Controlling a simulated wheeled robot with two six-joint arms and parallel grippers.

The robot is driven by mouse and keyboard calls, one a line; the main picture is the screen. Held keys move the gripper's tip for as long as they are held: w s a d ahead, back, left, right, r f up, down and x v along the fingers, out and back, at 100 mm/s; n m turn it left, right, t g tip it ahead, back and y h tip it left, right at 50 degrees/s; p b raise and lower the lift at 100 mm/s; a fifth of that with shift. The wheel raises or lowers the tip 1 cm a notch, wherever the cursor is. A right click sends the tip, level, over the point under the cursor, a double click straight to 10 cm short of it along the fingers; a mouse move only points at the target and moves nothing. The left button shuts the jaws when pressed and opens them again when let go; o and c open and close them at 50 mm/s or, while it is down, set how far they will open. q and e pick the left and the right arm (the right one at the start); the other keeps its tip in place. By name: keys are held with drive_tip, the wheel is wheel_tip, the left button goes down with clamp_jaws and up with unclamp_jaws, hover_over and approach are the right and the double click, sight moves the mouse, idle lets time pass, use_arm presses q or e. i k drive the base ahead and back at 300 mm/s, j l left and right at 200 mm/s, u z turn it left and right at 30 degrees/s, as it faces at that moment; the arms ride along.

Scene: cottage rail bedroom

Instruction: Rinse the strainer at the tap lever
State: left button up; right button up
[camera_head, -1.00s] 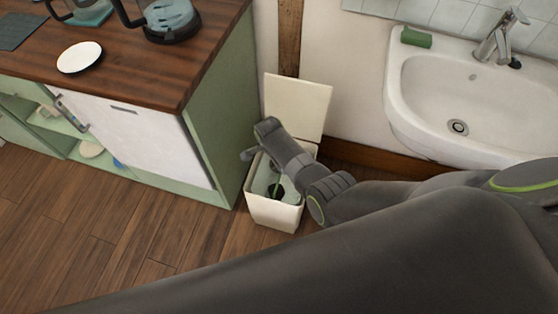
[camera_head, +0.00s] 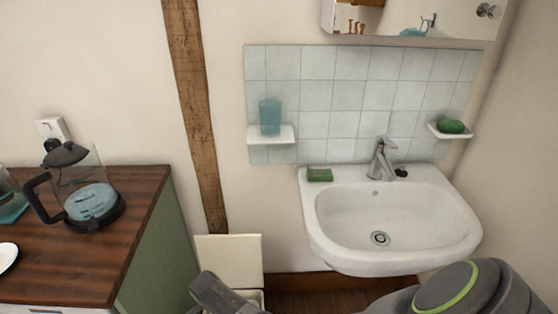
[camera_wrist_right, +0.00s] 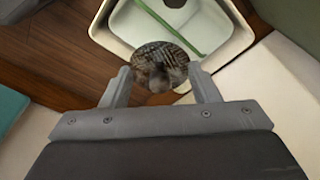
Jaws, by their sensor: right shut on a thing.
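My right gripper (camera_wrist_right: 159,78) is shut on the strainer (camera_wrist_right: 172,54), a round metal mesh with a dark clump on it. The strainer is over the open white bin (camera_wrist_right: 239,38) in the right wrist view; its height above the bin is hard to judge. In the head view my right arm crosses the bottom edge near the bin, and the strainer is hidden. The chrome tap with its lever (camera_head: 383,146) stands at the back of the white washbasin (camera_head: 322,220), well away from the gripper. My left gripper is not in view.
A green sponge (camera_head: 320,175) lies on the basin's left rim. Small wall shelves hold a blue cup (camera_head: 270,117) and green soap (camera_head: 451,126). The bin's raised lid (camera_head: 231,259) stands between the basin and the wooden counter (camera_head: 124,218), which bears a coffee maker (camera_head: 90,200). The bowl is clear.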

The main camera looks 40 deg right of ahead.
sight(381, 141)
drive_tip(key=j+z, duration=0.15)
drive_tip(key=z, duration=0.65)
drive_tip(key=l+z, duration=0.15)
drive_tip(key=z, duration=0.9)
